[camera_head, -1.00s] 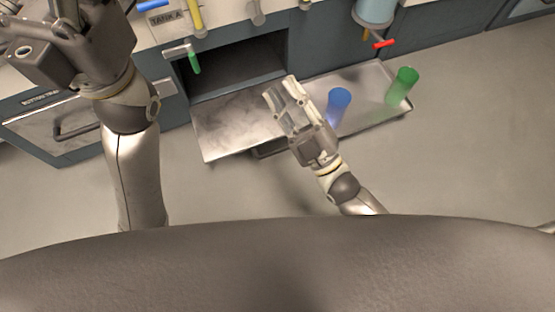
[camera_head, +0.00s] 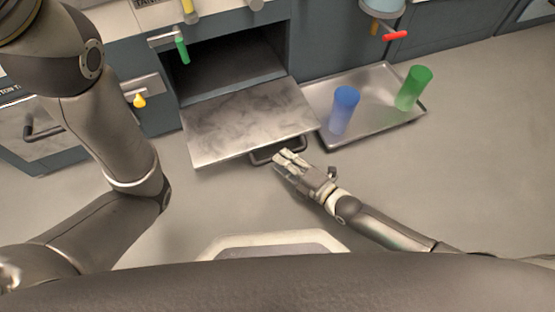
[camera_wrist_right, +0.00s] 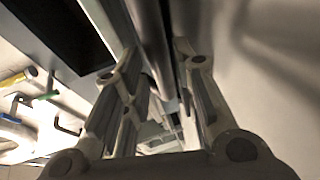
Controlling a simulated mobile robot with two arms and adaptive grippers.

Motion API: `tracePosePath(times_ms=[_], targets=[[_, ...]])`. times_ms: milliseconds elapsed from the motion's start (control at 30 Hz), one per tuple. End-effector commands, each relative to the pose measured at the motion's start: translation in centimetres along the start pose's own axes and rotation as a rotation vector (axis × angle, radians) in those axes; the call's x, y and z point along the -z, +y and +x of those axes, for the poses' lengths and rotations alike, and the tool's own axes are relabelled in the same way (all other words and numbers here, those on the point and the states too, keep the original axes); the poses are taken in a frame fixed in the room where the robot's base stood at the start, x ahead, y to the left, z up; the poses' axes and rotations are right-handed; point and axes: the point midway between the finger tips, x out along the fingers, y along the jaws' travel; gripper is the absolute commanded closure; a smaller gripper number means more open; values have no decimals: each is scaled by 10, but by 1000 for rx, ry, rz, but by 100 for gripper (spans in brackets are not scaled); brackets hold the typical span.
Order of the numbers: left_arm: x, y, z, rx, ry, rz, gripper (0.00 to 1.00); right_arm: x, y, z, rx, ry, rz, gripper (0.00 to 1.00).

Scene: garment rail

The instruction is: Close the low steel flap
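The low steel flap (camera_head: 245,118) hangs folded out from the front of the dark cabinet in the head view, with an open compartment (camera_head: 225,65) behind it. Its dark bar handle (camera_head: 279,151) is at the front edge. My right gripper (camera_head: 283,161) is at the handle's near side. In the right wrist view my right gripper (camera_wrist_right: 158,62) has its fingers apart, with a long grey bar or edge (camera_wrist_right: 152,35) running between them; contact cannot be told. My left gripper is out of view; only its arm shows at the left.
A steel tray (camera_head: 385,128) with a blue cup (camera_head: 344,108) and a green cup (camera_head: 413,88) is right beside the flap. A green-handled tap (camera_head: 182,50) and a red-handled tap (camera_head: 395,36) jut out above. The floor at right is clear.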

Motion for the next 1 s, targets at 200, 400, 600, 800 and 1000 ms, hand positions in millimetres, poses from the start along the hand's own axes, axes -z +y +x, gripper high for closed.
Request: tracePosePath(times_ms=[200, 400, 600, 800, 1000], targets=[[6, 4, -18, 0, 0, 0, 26, 0, -2, 27, -2, 0, 0, 74], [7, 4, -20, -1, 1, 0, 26, 0, 0, 34, 0, 0, 1, 74], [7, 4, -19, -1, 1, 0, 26, 0, 1, 34, 0, 0, 1, 74], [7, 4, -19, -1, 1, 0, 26, 0, 0, 34, 0, 0, 1, 98], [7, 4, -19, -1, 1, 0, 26, 0, 0, 33, 0, 0, 1, 100]])
